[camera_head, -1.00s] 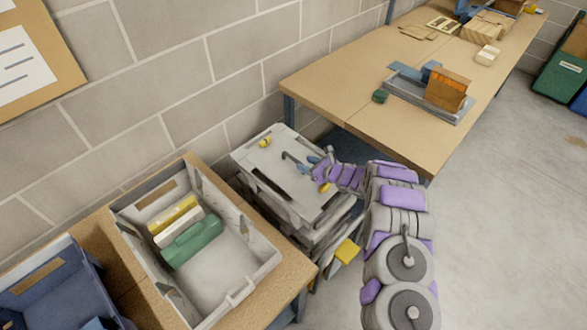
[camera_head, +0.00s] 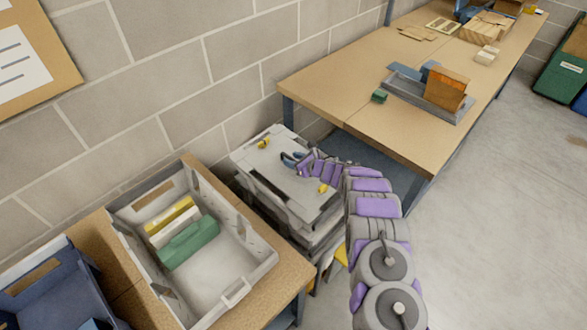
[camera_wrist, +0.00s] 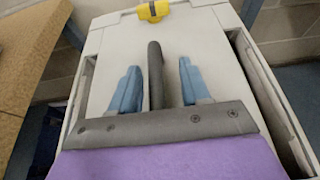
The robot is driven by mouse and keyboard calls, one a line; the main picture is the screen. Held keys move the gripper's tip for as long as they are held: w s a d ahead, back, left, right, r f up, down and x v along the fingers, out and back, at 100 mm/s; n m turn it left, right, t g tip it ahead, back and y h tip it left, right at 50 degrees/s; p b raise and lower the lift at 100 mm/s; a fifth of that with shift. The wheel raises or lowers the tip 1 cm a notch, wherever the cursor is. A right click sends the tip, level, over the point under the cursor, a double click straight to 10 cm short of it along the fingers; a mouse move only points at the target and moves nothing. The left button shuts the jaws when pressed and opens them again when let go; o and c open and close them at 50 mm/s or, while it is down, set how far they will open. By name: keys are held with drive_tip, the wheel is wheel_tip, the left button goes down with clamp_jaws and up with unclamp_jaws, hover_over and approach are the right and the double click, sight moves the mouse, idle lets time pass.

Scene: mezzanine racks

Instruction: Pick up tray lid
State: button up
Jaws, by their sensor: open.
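The tray lid (camera_head: 262,165) is a light grey slab on top of a stack of grey trays, between the wall and the two benches. Yellow clips (camera_head: 263,143) sit near its edges. In the wrist view the lid (camera_wrist: 215,45) fills the middle, with a dark bar handle (camera_wrist: 156,75) and a yellow clip (camera_wrist: 153,11) at the far edge. My gripper (camera_head: 293,160) is over the lid. Its blue fingers stand open on either side of the handle in the wrist view, with gaps at both sides. Whether the fingertips touch the lid is unclear.
A grey crate (camera_head: 262,272) holding yellow, white and green items stands on a wooden bench at the left. A blue bin (camera_head: 40,292) is beside it. A long bench (camera_head: 330,90) carries a grey tray with a brown box. Open floor lies right.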

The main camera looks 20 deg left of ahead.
drive_tip(key=shift+a, duration=0.15)
drive_tip(key=shift+s+a+f, duration=0.1)
drive_tip(key=shift+a+f, duration=0.1)
drive_tip(key=shift+a, duration=0.25)
drive_tip(key=c, duration=0.5)
drive_tip(key=shift+d+r, duration=0.1)
drive_tip(key=shift+d, duration=0.3)
clamp_jaws()
drive_tip(key=shift+a, duration=0.25)
